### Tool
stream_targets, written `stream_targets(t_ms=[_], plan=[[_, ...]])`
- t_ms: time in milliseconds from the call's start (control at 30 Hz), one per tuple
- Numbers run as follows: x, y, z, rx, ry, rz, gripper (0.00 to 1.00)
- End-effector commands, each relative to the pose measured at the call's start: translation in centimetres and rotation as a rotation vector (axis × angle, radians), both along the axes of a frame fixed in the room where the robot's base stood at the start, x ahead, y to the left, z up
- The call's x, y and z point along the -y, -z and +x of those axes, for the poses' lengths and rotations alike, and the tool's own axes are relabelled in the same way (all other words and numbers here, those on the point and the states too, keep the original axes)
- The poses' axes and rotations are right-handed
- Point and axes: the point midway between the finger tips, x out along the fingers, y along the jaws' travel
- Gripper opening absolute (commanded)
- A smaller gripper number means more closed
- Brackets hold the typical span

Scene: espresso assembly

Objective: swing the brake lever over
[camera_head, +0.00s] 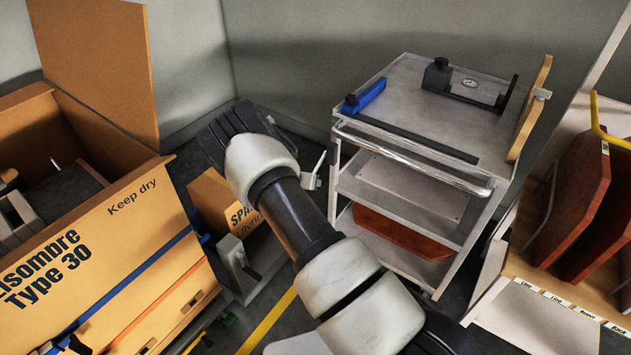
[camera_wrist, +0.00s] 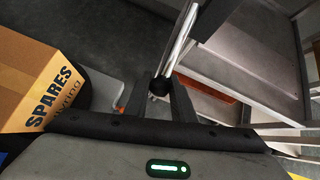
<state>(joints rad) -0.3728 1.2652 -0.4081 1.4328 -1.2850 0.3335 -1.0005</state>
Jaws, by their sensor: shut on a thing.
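A bright metal rod (camera_wrist: 180,45) with a round black knob (camera_wrist: 159,86) at its lower end shows in the wrist view; I take it for the brake lever. The rod slants up and to the right, beside the grey cart (camera_wrist: 255,75). My gripper (camera_wrist: 157,98) is shut on the knob, with one dark finger on each side of it. In the head view the cart (camera_head: 425,85) stands right of my arm. My arm hides the fingertips and the knob there.
A carton marked SPARES (camera_head: 212,205) stands close to the left of my gripper. A large open carton (camera_head: 110,240) fills the left. Red boards (camera_head: 580,205) stand in a rack at the right. A yellow floor line (camera_head: 268,322) runs between cartons and cart.

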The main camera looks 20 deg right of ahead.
Motion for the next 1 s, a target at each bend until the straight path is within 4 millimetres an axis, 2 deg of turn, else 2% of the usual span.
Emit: stream_targets(t_ms=[500, 533, 633, 1000], plan=[[-0.42, 0.1, 0.06, 0.005, -0.001, -0.004, 0.0], [-0.42, 0.1, 0.06, 0.006, -0.001, -0.005, 0.24], [-0.41, 0.08, 0.07, 0.006, -0.001, -0.005, 0.41], [-0.62, -0.4, -0.12, 0.006, -0.001, -0.007, 0.41]])
